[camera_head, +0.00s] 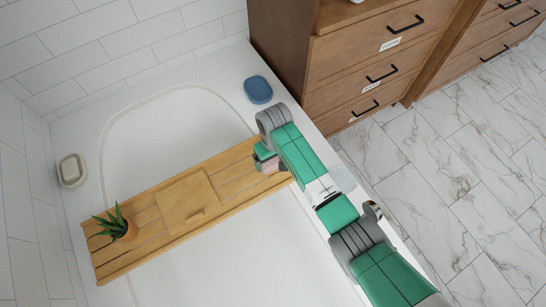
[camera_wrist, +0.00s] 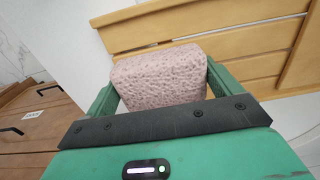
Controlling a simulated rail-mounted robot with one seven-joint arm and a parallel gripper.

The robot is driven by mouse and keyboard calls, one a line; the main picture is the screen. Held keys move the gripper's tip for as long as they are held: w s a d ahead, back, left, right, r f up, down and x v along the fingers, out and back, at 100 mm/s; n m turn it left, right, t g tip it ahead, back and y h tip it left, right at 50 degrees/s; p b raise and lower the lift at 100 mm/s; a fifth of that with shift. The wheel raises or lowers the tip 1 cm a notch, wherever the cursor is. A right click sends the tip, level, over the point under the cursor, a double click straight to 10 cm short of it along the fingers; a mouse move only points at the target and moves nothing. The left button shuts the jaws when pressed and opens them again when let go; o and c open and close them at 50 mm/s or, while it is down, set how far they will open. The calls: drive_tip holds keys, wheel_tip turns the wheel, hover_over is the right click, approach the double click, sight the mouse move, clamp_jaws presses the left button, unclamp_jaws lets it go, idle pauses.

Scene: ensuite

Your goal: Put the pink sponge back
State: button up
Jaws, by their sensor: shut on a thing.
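The pink sponge (camera_wrist: 158,75) is a pitted, pale pink block. In the wrist view it sits between the two green fingers of my gripper (camera_wrist: 160,88), which are shut on its sides. In the head view my gripper (camera_head: 266,160) is over the right end of the wooden bath tray (camera_head: 240,157), and only a small pinkish part of the sponge (camera_head: 270,168) shows. The tray lies across the white bathtub. I cannot tell whether the sponge touches the tray.
A potted plant (camera_head: 118,228) stands on the tray's left end. A blue oval object (camera_head: 258,90) and a beige dish (camera_head: 72,170) sit on the tub rim. A clear object (camera_head: 342,178) is beside my arm. Wooden drawers (camera_head: 375,65) stand at the upper right.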

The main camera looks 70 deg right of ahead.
sight(273, 161)
drive_tip(key=shift+w+d+f, duration=0.1)
drive_tip(key=shift+w+d, duration=0.1)
drive_tip(key=shift+d, duration=0.05)
wheel_tip(273, 161, down, 3)
drive_tip(key=shift+w+d+f+b, duration=0.1)
drive_tip(key=shift+d+b, duration=0.05)
drive_tip(key=shift+b, duration=1.1)
drive_tip(key=shift+f, duration=0.2)
drive_tip(key=shift+r, duration=0.15)
drive_tip(key=o, duration=0.9)
drive_tip(key=shift+c, duration=0.2)
wheel_tip(273, 161, up, 12)
drive_tip(key=p, duration=0.5)
